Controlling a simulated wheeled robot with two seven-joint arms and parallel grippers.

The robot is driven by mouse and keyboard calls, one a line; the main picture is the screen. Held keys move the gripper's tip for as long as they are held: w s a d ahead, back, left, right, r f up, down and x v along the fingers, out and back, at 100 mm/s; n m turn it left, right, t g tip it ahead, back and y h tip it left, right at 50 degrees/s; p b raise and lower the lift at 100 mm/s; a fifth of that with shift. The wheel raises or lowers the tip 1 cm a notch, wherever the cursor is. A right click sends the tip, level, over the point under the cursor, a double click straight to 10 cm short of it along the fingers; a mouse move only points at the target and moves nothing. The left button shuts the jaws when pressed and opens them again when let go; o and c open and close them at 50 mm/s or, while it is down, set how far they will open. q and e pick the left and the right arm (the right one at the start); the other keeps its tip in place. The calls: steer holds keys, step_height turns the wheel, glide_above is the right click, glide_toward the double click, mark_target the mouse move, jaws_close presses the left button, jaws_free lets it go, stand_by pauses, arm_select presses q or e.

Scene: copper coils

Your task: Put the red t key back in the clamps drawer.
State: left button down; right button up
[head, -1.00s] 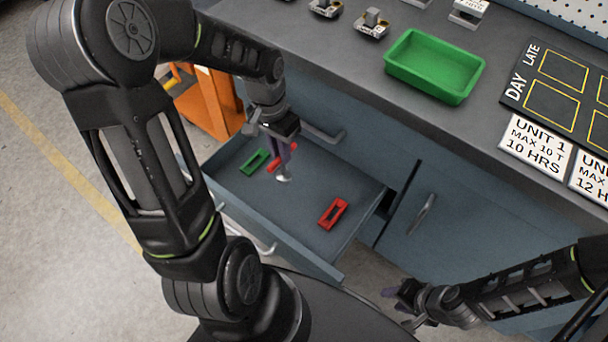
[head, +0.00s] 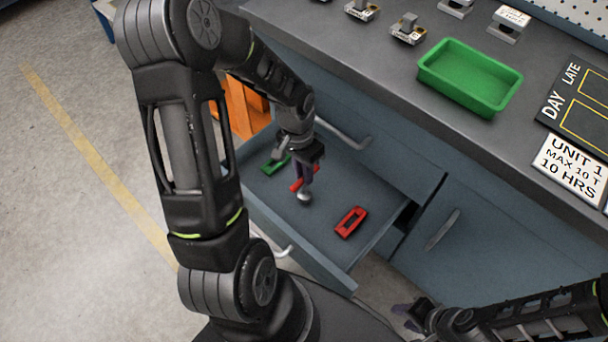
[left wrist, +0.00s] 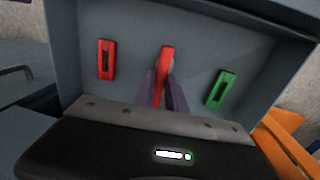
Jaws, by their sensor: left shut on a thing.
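The red t key (head: 296,185) is in my left gripper (head: 306,174), inside the open drawer (head: 316,262). Its red bar sticks out on both sides of the fingers and a silvery end shows below. Whether it touches the drawer floor I cannot tell. In the left wrist view the red t key (left wrist: 165,66) stands between the purple fingers (left wrist: 164,92), which are shut on it. My right gripper (head: 408,311) is low at the bottom right, away from the drawer; its jaw opening is not clear.
A red clamp (head: 342,229) and a green clamp (head: 270,169) lie on the drawer floor, on either side of the key. The worktop above holds a green tray (head: 436,77), several small metal items and a dark board.

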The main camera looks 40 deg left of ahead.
arm_select(q)
steer(key=shift+f, duration=0.7)
steer(key=c, duration=1.8)
jaws_free()
steer(key=shift+f, duration=0.1)
steer(key=o, duration=0.4)
steer(key=shift+o, duration=0.2)
steer(key=shift+r, duration=0.45)
step_height(320, 180, up, 11)
steer(key=a+p, duration=0.1)
steer(key=p, duration=0.1)
steer(key=shift+a+r+p, duration=0.2)
steer(key=shift+p, duration=0.1)
steer(key=shift+w, duration=0.1)
